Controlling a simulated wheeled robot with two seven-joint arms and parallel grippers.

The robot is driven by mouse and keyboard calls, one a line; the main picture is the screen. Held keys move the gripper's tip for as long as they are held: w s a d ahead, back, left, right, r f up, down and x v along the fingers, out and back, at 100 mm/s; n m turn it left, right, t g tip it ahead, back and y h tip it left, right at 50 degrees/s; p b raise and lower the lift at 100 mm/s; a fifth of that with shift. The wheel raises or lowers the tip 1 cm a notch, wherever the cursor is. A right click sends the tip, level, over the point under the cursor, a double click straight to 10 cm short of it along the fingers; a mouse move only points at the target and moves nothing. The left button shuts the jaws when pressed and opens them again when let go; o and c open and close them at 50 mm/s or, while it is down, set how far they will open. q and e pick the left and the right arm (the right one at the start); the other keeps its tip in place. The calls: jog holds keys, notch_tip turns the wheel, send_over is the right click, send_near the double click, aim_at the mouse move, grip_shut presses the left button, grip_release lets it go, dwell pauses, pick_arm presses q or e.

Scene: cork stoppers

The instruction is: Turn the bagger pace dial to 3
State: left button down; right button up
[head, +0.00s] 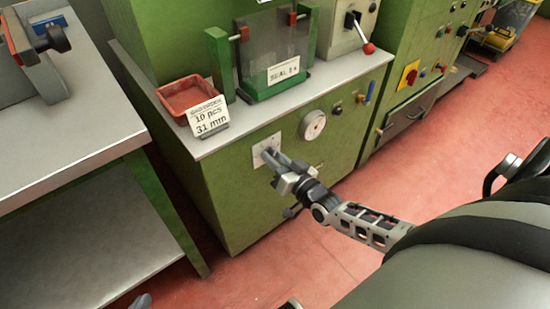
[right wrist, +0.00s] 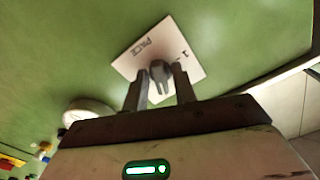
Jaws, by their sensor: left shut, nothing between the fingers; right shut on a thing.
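The pace dial is a grey knob (right wrist: 160,72) on a white square plate marked PACE (right wrist: 138,56), with a "1" readable near one edge. The plate also shows on the green machine front in the head view (head: 259,147), partly covered by my right gripper. My right gripper (head: 270,156) reaches the plate; in the right wrist view its two fingers (right wrist: 160,90) stand either side of the knob, shut on it. Other numbers and the exact pointer setting cannot be made out. My left gripper (head: 141,301) barely shows at the bottom edge of the head view, shut and empty, away from the machine.
A round white gauge (head: 313,125) sits right of the plate. Above, the machine's ledge carries a red tray (head: 188,93), a count card (head: 208,116) and a clear guard (head: 272,55). A grey-topped table (head: 70,115) stands at left. Red floor is open in front.

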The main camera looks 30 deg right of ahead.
pick_arm(q)
jog(key=shift+w+r, duration=0.1)
pick_arm(e)
jog(key=shift+m, duration=0.7)
pick_arm(q)
jog(key=shift+d, duration=0.1)
pick_arm(e)
jog(key=o, duration=0.7)
jog(key=shift+s, duration=0.15)
